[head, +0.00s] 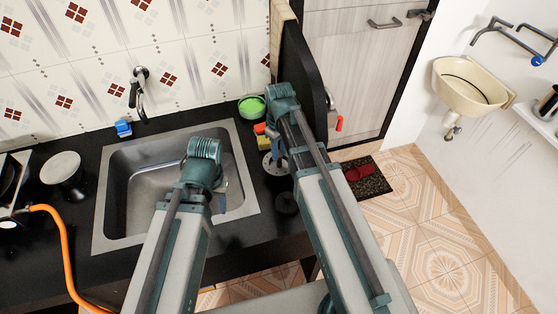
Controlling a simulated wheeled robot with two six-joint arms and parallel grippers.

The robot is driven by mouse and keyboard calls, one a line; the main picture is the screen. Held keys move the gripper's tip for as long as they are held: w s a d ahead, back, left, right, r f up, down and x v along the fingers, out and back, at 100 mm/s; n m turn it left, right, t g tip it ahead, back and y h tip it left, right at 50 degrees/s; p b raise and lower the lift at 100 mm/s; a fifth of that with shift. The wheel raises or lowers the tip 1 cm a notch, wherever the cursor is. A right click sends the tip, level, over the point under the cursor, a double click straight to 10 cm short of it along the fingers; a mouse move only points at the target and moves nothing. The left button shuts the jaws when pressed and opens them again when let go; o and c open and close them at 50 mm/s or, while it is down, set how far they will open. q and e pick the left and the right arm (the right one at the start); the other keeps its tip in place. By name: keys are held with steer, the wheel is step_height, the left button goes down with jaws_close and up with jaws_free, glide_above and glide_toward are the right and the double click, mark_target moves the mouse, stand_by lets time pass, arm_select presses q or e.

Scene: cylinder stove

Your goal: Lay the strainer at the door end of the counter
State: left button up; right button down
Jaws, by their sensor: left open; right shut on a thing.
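A small round grey metal piece, which looks like the strainer (268,168), is at the right end of the black counter (237,240), beside the sink. My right gripper (274,146) is shut on it from above; the arm hides part of it. I cannot tell whether the strainer touches the counter. My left gripper (221,190) is open and empty over the right part of the sink (150,190).
A green bowl (251,106) and red and yellow sponges (263,140) sit behind the strainer. A dark round piece (286,202) lies in front of it. A dark upright panel (305,80) borders the counter's right end, near the door (350,60).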

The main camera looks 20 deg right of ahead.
mark_target(279, 162)
arm_select(q)
steer(key=shift+f+b, duration=1.7)
steer(key=shift+f, duration=0.1)
arm_select(e)
steer(key=shift+f, duration=1.8)
arm_select(q)
steer(key=shift+f, duration=0.2)
arm_select(e)
steer(key=shift+f, duration=0.25)
steer(key=c, duration=0.6)
jaws_free()
steer(key=shift+r, duration=0.1)
steer(key=shift+c, duration=0.2)
arm_select(q)
steer(key=shift+r, duration=0.2)
arm_select(e)
steer(key=shift+r, duration=0.15)
step_height(279, 162, up, 12)
steer(key=p, duration=1.2)
arm_select(q)
step_height(279, 162, up, 12)
arm_select(e)
steer(key=s+a+m+h, duration=0.1)
steer(key=s+a+m, duration=0.1)
steer(key=s+a, duration=0.8)
steer(key=s, duration=0.4)
steer(key=shift+s+a+m, duration=0.25)
steer(key=shift+a+m, duration=0.05)
